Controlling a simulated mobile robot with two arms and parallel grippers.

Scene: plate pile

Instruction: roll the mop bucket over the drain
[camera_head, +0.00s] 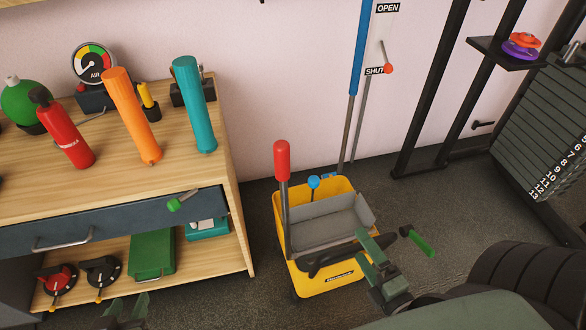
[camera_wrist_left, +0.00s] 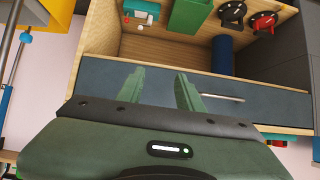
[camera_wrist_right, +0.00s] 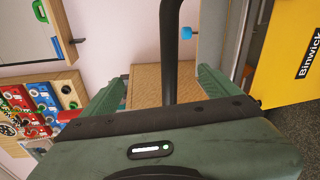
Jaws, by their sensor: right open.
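The yellow mop bucket (camera_head: 333,285) stands on the dark floor right of the wooden bench, with a grey wringer (camera_head: 330,228) and a red-gripped lever (camera_head: 282,160). A black bar (camera_head: 335,260) crosses its front. My right gripper (camera_head: 369,258) is at the bucket's front right, open. In the right wrist view a black bar (camera_wrist_right: 169,50) stands between its spread fingers, and the bucket (camera_wrist_right: 290,55) is to the right. My left gripper (camera_head: 125,310) is low in front of the bench, open and empty, facing the drawer in its wrist view (camera_wrist_left: 160,90). No drain is visible.
A mop with a blue handle (camera_head: 360,50) leans on the wall behind the bucket. A weight rack (camera_head: 545,130) stands at right.

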